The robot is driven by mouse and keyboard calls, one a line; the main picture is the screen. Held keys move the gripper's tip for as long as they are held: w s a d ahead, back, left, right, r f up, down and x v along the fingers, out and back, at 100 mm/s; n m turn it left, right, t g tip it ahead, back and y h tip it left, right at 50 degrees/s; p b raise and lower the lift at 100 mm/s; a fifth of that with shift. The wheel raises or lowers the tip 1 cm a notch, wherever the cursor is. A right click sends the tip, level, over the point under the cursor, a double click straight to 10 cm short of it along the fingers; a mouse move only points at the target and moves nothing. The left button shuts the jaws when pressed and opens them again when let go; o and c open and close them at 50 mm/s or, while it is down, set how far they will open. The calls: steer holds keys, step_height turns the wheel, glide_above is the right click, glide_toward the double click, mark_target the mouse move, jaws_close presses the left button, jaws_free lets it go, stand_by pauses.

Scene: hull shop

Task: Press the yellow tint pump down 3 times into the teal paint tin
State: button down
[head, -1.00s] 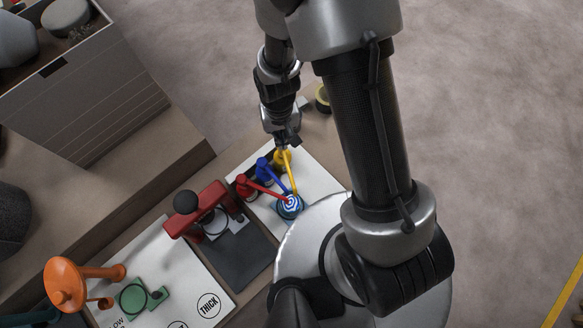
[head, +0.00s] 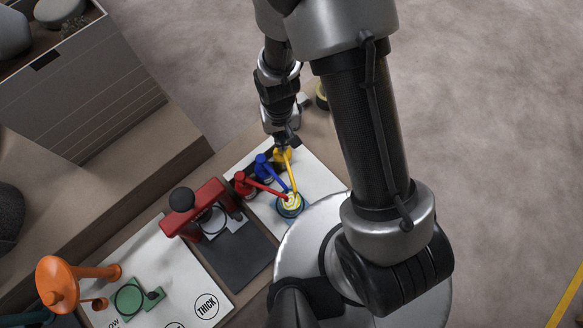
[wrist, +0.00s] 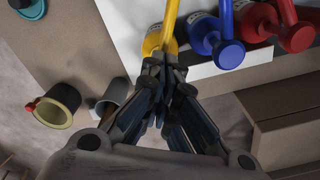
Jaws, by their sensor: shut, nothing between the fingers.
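The yellow tint pump (head: 283,157) stands at the far end of a row of three pumps on a white board. Its long spout reaches over the teal paint tin (head: 289,212), whose top shows a yellow and white pattern. My gripper (head: 284,146) is shut and empty, with its fingertips at the yellow pump's head. In the wrist view the closed fingertips (wrist: 163,62) overlap the yellow pump (wrist: 154,40). They appear to touch it or sit just above it; I cannot tell which. The fingers partly hide the pump head.
The blue pump (head: 264,163) and red pump (head: 244,184) stand close beside the yellow one, their spouts also over the tin. A red press-like device (head: 205,207) stands nearby. A yellow-rimmed dark cup (wrist: 57,106) and a grey cylinder (wrist: 112,97) are near my gripper.

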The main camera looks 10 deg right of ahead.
steer(key=shift+f, duration=0.3)
steer(key=shift+r, duration=0.25)
steer(key=shift+r+p, duration=1.25)
steer(key=shift+r, duration=0.25)
steer(key=shift+f, duration=0.1)
steer(key=shift+f+b, duration=1.3)
steer(key=shift+f, duration=0.25)
steer(key=shift+r, duration=0.1)
steer(key=shift+r+p, duration=1.25)
steer(key=shift+r, duration=0.3)
steer(key=shift+f, duration=0.2)
